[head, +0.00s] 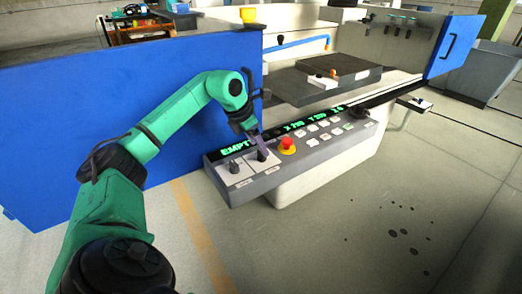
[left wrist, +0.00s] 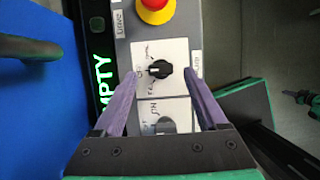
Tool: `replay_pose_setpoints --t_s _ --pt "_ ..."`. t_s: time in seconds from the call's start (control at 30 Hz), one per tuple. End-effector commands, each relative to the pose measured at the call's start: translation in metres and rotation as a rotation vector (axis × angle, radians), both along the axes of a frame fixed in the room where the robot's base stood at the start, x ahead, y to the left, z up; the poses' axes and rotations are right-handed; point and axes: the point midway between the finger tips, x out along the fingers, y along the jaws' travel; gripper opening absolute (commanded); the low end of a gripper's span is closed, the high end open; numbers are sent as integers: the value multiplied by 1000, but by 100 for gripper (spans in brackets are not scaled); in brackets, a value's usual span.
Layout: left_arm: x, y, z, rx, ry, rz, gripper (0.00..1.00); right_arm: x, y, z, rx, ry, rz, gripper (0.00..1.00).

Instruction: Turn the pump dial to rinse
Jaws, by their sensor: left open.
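The control panel (head: 250,184) has two black dials on white plates at its left end. The dial nearer the red button (head: 262,155) is below my left gripper (head: 258,143). In the left wrist view this dial (left wrist: 159,69) lies between the two purple fingers, which are open with a gap on each side. Its white pointer mark points left in that view. The print on its plate is too small to read surely. The other dial (left wrist: 165,125) is partly hidden by my gripper there; it shows in the head view (head: 235,167). My right gripper is not in view.
A red stop button on a yellow base (head: 287,146) sits beside the dials, with several pale buttons farther right. A green display (head: 236,148) reading EMPTY runs along the panel's back. A blue wall panel (head: 60,110) stands behind my left arm.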

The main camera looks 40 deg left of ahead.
Motion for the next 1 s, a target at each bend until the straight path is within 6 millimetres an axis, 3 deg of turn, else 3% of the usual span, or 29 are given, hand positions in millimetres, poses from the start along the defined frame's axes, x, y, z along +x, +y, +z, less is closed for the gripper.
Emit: replay_pose_setpoints --t_s 0.17,0.43,0.47,0.6,0.67,1.0 --pt "10 -3 -24 -1 0 0 75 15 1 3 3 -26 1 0" --pt "11 -3 -28 0 -1 0 75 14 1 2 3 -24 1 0" --pt "11 -3 -28 0 -1 0 71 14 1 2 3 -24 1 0" --pt "11 -3 -28 0 -1 0 18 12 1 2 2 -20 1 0" --pt "11 -3 -28 0 -1 0 0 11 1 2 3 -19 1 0" --pt "11 -3 -26 1 -1 -34 0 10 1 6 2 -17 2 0"
